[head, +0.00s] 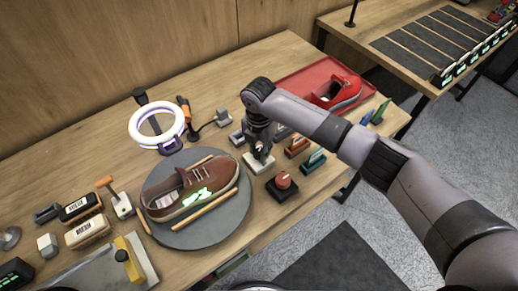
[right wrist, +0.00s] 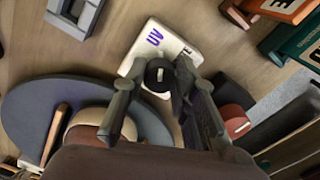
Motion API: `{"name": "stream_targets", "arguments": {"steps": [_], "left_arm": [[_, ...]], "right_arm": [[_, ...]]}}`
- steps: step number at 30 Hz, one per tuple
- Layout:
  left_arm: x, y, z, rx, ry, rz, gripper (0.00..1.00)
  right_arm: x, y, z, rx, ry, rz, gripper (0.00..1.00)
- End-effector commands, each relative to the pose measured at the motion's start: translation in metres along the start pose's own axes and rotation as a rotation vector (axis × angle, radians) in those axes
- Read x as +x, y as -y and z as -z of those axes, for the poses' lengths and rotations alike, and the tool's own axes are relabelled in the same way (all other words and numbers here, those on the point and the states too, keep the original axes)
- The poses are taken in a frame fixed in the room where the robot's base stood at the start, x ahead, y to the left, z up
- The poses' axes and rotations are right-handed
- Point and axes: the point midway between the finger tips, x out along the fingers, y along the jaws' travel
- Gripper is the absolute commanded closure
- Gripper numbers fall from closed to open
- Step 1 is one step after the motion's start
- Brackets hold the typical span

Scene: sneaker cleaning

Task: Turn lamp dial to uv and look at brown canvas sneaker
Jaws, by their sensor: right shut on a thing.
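The lamp dial is a black knob (right wrist: 158,73) on a white base (head: 257,165); the base carries a purple "UV" label in the right wrist view (right wrist: 154,38). My right gripper (head: 262,151) is down over the base and shut on the knob, one finger on each side in the right wrist view (right wrist: 156,84). In the head view the gripper hides most of the knob. The brown canvas sneaker (head: 180,189) lies on a round grey turntable (head: 212,236), with a bright green glowing patch on its near side. The ring lamp (head: 134,131) behind it glows whitish-purple. My left gripper is not in view.
A red-domed button (head: 283,181) stands close to the dial's near side. Orange (head: 297,147) and teal (head: 313,161) brushes stand to the right. Labelled blocks (head: 88,231) and a yellow-handled tool (head: 128,259) crowd the left.

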Motion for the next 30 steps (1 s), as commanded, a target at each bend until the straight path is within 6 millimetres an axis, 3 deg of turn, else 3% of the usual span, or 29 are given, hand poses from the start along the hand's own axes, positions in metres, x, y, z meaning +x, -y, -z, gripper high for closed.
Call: {"name": "stream_targets", "arguments": {"steps": [8, 9, 18, 26, 30], "left_arm": [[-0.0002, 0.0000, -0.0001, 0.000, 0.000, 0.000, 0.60], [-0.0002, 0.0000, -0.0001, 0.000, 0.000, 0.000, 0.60], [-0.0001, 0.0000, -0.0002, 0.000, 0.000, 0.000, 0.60], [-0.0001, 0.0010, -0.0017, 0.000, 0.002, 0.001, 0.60], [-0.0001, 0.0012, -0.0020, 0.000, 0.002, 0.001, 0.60]], "right_arm": [[-0.0017, -0.0011, -0.0008, -0.002, 0.003, -0.003, 1.00], [-0.0017, -0.0011, -0.0008, -0.002, 0.003, -0.003, 0.73], [-0.0007, -0.0005, -0.0002, -0.001, 0.002, -0.001, 0.54], [-0.0006, -0.0003, -0.0001, -0.001, 0.001, -0.001, 0.54], [-0.0098, -0.0010, -0.0002, -0.002, 0.002, -0.003, 0.54]]}}
